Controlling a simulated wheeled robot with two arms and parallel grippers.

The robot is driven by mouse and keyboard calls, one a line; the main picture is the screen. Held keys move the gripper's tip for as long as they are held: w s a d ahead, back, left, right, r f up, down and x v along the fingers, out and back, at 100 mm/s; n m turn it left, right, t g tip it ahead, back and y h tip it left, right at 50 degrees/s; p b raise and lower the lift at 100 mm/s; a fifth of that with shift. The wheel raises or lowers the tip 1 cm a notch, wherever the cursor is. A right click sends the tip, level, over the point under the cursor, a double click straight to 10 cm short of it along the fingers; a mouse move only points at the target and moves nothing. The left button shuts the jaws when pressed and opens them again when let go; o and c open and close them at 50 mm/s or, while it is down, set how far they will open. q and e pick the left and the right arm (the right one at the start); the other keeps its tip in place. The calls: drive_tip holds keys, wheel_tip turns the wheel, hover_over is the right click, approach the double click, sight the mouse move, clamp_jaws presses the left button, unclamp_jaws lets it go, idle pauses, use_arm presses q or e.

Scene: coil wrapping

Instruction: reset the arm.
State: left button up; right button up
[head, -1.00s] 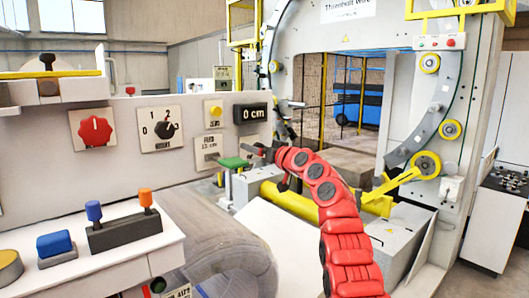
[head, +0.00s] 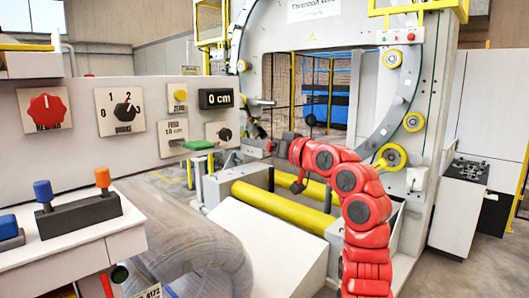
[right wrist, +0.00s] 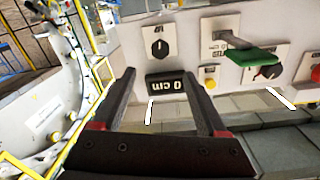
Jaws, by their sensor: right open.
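My right arm is red and comes up from the lower right in the head view, bending toward the machine. My right gripper is small and dark there, in front of the ring opening. In the right wrist view my right gripper (right wrist: 160,78) has its two black fingers wide apart with nothing between them. The control panel (head: 80,148) stands to the left of the arm, and the panel appears upside down in the wrist view. Its green-topped lever (head: 198,145) and 0 cm display (head: 216,98) are apart from the gripper. My left gripper is not in view.
The wrapping machine's ring (head: 395,110) stands behind my arm. Yellow rollers (head: 285,205) lie below it. A grey coil (head: 190,250) and a lever box (head: 80,213) are at the lower left. A white cabinet (head: 460,205) stands at the right.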

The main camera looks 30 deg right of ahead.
drive_tip(key=shift+v, duration=0.8)
